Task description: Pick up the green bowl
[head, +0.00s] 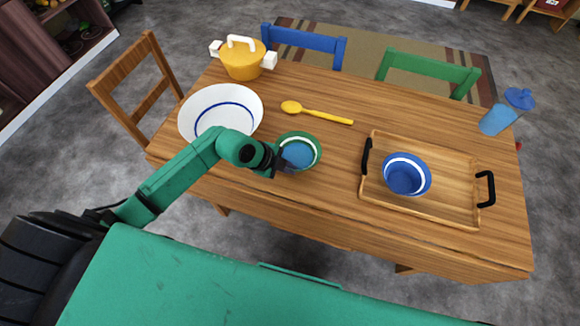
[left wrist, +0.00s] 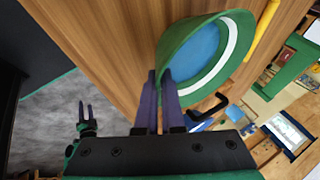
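The green bowl (head: 317,151) has a white band and a blue inside, and sits near the table's front edge in the head view. In the left wrist view the bowl (left wrist: 190,62) fills the upper middle. My left gripper (head: 284,162) is at its near-left rim. In the left wrist view its two fingers (left wrist: 160,78) are close together with the bowl's wall between them. I cannot tell whether the bowl is clear of the table. My right gripper (left wrist: 86,108) shows small in the left wrist view, its fingers apart and empty.
On the wooden table (head: 330,200) are a large white bowl (head: 190,120), a yellow pot (head: 242,64), a yellow spoon (head: 325,115) and a blue bottle (head: 497,120). A wooden tray (head: 450,170) to the right holds a blue bowl (head: 405,178). Chairs stand around.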

